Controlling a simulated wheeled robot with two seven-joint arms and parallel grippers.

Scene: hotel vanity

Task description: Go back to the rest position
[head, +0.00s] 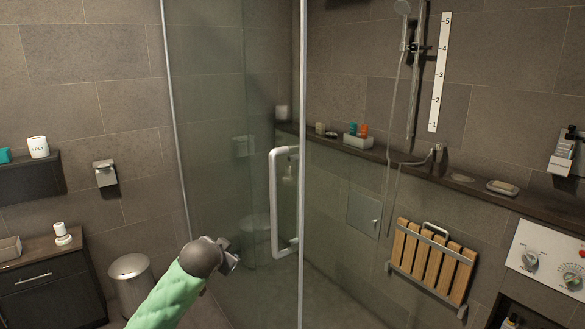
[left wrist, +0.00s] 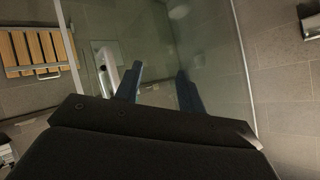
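My left gripper (head: 230,262) is at the end of my green-sleeved arm, low in the middle of the head view. It is in front of the glass shower door (head: 215,120), to the left of the door's pale vertical handle (head: 274,205), and apart from it. In the left wrist view two dark blue fingers (left wrist: 160,86) stand apart with nothing seen between them. A pale bar, likely the door handle (left wrist: 109,72), shows beside the left finger. My right gripper is in neither view.
A slatted wooden fold-down seat (head: 431,262) is on the right wall, below a ledge (head: 465,182). A control panel (head: 548,260) is at far right. A bin (head: 132,285) and dark cabinet (head: 50,290) stand at left. The glass is close to my left gripper.

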